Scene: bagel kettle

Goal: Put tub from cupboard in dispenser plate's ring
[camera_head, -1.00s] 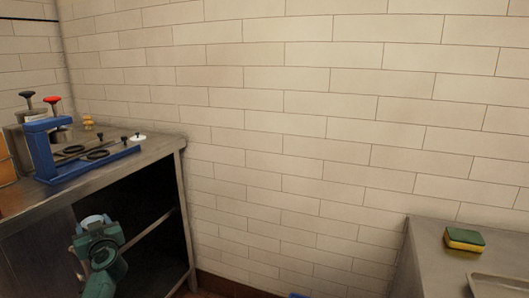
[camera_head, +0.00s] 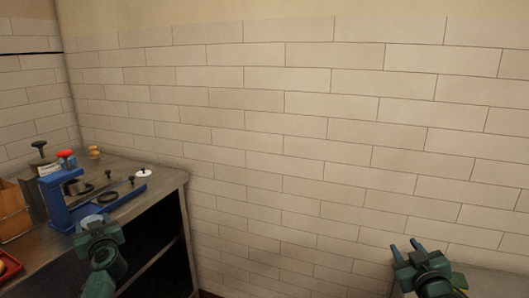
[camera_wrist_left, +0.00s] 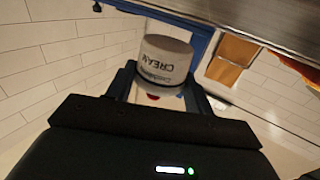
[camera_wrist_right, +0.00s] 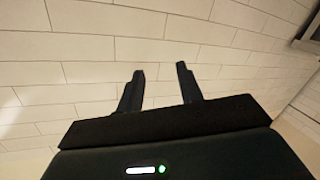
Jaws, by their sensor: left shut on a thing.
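My left gripper (camera_head: 95,232) is shut on a white tub (camera_head: 89,221) in front of the counter's front edge. In the left wrist view the tub (camera_wrist_left: 165,62) shows the word CREAM, upside down, between the fingers. The blue dispenser (camera_head: 52,200) stands on the counter behind it. Its plate (camera_head: 130,197) reaches to the right and carries dark rings, one of them a black ring (camera_head: 108,196). The tub is apart from the plate's rings. My right gripper (camera_head: 405,246) is open and empty, at the lower right; it also shows in the right wrist view (camera_wrist_right: 160,72).
The metal counter (camera_head: 165,176) has an open cupboard (camera_head: 150,250) below. A white disc (camera_head: 144,174), a wooden box (camera_head: 12,212) and a red tray (camera_head: 8,266) are near the dispenser. A second counter (camera_head: 500,283) lies at the lower right. A tiled wall is behind.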

